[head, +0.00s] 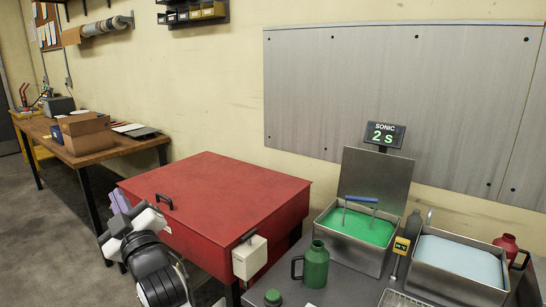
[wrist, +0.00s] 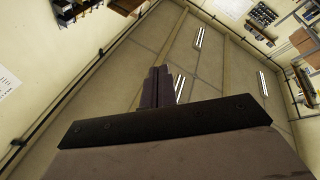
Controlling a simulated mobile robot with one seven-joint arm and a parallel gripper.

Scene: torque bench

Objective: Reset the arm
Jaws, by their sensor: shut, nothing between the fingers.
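My gripper (wrist: 158,72) points up toward the ceiling in the wrist view. Its two dark fingers are together with nothing between them. In the head view my arm is at the lower left, in front of the red cabinet (head: 245,190), its white and black links folded up. The gripper is only partly visible there, as a lavender part (head: 120,200) beside the cabinet's left edge. It is apart from all the bench objects.
A grey bench at the right holds a green flask (head: 317,265), a green cap (head: 272,297), a tank of green liquid (head: 360,228) with a raised lid, a tank of pale liquid (head: 458,260) and a red flask (head: 509,248). A display (head: 384,134) reads "SONIC 2 s". A wooden table (head: 95,145) holds boxes.

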